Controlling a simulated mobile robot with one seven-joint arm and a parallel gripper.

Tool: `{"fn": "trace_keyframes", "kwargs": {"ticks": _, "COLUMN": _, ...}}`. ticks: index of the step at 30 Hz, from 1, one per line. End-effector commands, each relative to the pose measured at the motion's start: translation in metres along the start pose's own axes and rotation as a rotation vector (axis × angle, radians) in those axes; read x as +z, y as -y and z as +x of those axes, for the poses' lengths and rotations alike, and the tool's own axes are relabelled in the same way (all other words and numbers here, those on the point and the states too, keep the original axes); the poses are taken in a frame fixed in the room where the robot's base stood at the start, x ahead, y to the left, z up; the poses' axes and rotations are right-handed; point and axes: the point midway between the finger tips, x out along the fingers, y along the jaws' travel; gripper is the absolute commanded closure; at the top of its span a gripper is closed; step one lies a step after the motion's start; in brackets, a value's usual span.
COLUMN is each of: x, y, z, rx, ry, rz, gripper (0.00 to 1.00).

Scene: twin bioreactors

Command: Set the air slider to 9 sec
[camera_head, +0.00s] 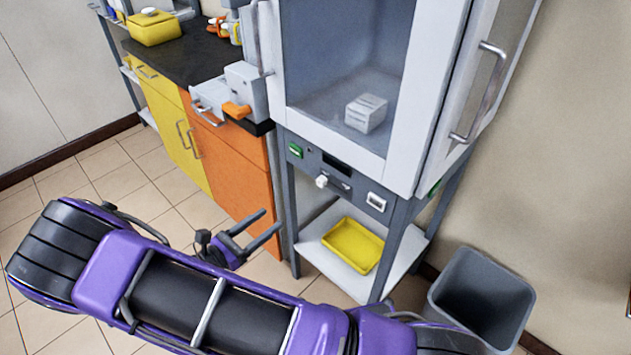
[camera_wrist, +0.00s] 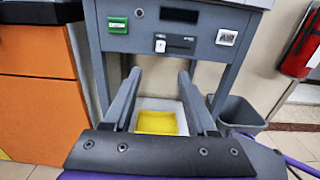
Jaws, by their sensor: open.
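The air slider's white knob (camera_wrist: 160,46) sits at the left end of a dark slot plate (camera_wrist: 181,42) on the grey control panel; its scale is too small to read. In the head view the knob (camera_head: 322,181) shows below a dark display (camera_head: 337,165).
A green button (camera_wrist: 118,25) is at the panel's left. A yellow tray (camera_head: 353,246) lies on the shelf below. A grey bin (camera_head: 482,297) stands at the right, an orange cabinet (camera_head: 232,170) at the left. The cabinet above has an open door (camera_head: 470,90). Space before the panel is clear.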

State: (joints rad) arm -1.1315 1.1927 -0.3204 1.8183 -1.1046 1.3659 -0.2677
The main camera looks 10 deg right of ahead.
Motion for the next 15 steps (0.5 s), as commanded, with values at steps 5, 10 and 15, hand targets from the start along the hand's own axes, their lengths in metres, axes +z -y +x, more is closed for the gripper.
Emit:
{"fn": "trace_keyframes", "kwargs": {"ticks": 5, "x": 0.0, "y": 0.001, "z": 0.03, "rx": -0.006, "ry": 0.001, "rz": 0.003, "gripper": 0.43}}
{"fn": "trace_keyframes", "kwargs": {"ticks": 10, "x": 0.001, "y": 0.001, "z": 0.068, "rx": -0.006, "ry": 0.002, "rz": 0.004, "gripper": 0.43}}
{"fn": "trace_keyframes", "kwargs": {"ticks": 15, "x": 0.001, "y": 0.002, "z": 0.105, "rx": -0.006, "ry": 0.001, "rz": 0.005, "gripper": 0.43}}
